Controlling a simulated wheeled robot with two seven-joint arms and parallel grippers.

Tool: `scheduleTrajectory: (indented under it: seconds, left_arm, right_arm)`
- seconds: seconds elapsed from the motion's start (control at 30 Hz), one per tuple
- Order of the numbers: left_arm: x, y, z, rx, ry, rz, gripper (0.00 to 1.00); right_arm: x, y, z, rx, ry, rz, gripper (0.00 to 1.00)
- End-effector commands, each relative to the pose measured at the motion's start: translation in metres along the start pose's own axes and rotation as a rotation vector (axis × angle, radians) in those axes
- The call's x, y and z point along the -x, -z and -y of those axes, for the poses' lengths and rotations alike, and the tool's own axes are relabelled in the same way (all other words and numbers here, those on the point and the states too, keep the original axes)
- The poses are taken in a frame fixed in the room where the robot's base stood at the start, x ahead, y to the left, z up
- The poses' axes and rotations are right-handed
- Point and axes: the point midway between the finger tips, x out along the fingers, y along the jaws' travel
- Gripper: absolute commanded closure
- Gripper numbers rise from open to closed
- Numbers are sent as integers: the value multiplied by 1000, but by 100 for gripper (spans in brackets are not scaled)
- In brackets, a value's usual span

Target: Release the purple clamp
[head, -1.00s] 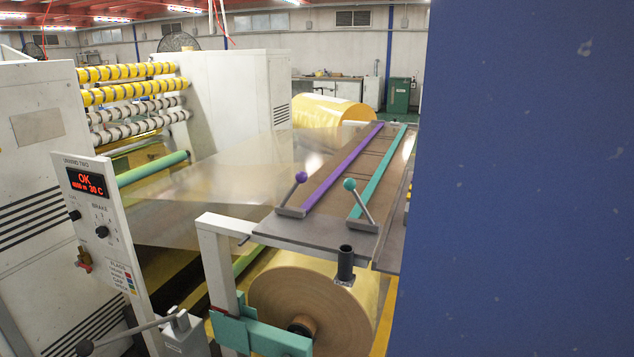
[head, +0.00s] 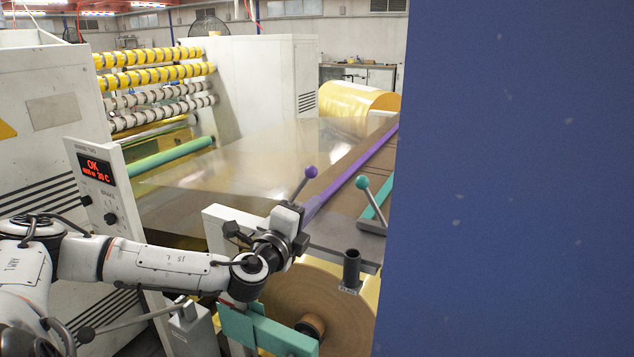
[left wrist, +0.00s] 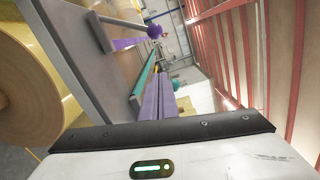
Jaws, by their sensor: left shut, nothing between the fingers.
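The purple clamp has a long purple bar (head: 366,158) across the brown table and a lever with a purple ball knob (head: 311,172), tilted up. In the left wrist view the knob (left wrist: 155,31) and bar (left wrist: 124,44) are near the top. My left gripper (head: 314,206) is in front of the lever's near end, hiding its base in the head view. Its purple-grey fingers (left wrist: 159,99) are together and empty, apart from the knob in the left wrist view. My right gripper is not in view.
The teal clamp's lever knob (head: 362,182) and bar (left wrist: 146,74) are beside the purple one. A dark cup-like holder (head: 351,268) is at the table's near edge, above a large roll (head: 345,305). A blue panel (head: 510,180) blocks the right side. A control panel (head: 100,185) stands left.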

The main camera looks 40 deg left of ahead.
Motion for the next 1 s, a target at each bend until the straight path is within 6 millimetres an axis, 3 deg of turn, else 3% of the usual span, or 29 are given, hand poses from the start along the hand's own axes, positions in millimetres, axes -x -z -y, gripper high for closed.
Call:
scheduleTrajectory:
  seconds: [0.17, 0.63, 0.8, 1.0]
  left_arm:
    - [-17, -1, 2, 5, 2, 3, 100]
    - [-103, 0, 2, 4, 0, 1, 100]
    - [-106, -28, 0, -3, -1, 1, 100]
    - [-109, -38, -1, 1, -2, -1, 100]
  right_arm:
    - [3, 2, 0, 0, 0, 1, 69]
    - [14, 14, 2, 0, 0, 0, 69]
    - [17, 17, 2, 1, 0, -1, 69]
    - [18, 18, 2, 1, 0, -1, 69]
